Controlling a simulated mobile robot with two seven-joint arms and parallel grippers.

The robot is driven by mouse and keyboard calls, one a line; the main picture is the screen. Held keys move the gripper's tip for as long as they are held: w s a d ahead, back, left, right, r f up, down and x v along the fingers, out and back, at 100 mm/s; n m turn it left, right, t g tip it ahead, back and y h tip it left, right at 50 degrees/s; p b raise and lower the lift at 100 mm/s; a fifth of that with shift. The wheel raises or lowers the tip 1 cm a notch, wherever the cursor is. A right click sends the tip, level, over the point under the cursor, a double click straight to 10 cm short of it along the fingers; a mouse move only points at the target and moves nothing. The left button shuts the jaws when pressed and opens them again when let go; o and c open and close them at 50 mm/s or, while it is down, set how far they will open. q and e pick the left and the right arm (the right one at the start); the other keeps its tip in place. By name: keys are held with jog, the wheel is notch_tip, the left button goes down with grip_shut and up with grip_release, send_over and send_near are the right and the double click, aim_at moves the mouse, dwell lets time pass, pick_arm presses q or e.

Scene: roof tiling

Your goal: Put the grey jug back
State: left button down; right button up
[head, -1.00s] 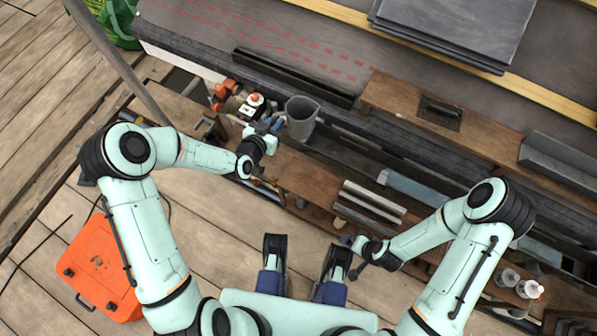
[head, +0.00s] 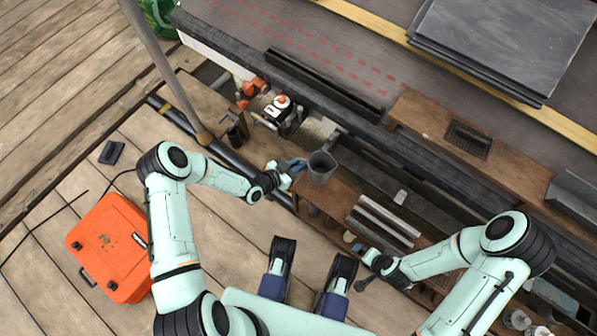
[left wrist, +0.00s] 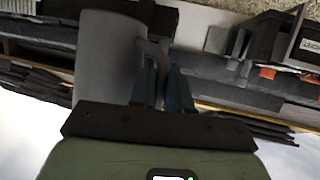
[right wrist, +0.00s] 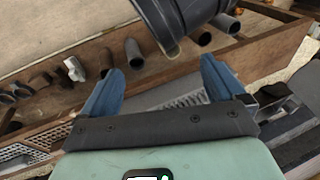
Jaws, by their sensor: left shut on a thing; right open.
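The grey jug (head: 322,168) is at the left end of the low wooden plank in the head view, its open top facing up. I cannot tell whether it touches the plank. My left gripper (head: 296,167) is at its left side, shut on its handle. In the left wrist view the jug (left wrist: 105,60) fills the left, and the curved handle (left wrist: 155,55) sits between the blue fingers (left wrist: 163,85). My right gripper (head: 364,250) is low at the front of the plank. Its fingers (right wrist: 160,85) are apart and empty in the right wrist view.
The wooden plank (head: 345,198) carries pale metal strips (head: 385,222) right of the jug. An orange-and-white power tool (head: 278,108) stands behind left. A pole (head: 165,70) rises at left. An orange case (head: 108,245) lies on the decking. A dark cylinder (right wrist: 180,18) shows above my right fingers.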

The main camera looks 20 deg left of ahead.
pick_arm(q)
notch_tip(320, 180, down, 2)
jog(key=shift+f, duration=0.1)
notch_tip(320, 180, down, 4)
jog(key=shift+r+b, duration=0.25)
jog(key=shift+b, duration=0.55)
pick_arm(e)
jog(key=shift+w+d+f, duration=0.15)
jog(key=shift+d+f, duration=0.15)
jog(key=shift+f, duration=0.35)
jog(key=shift+w+d+f, duration=0.1)
jog(key=shift+d+f, duration=0.15)
jog(key=shift+f, duration=0.35)
jog(key=shift+s, duration=0.1)
pick_arm(q)
jog(key=shift+f, duration=0.1)
jog(key=c, duration=1.1)
grip_release()
pick_arm(e)
jog(key=shift+s+f, duration=0.1)
jog(key=shift+f, duration=0.05)
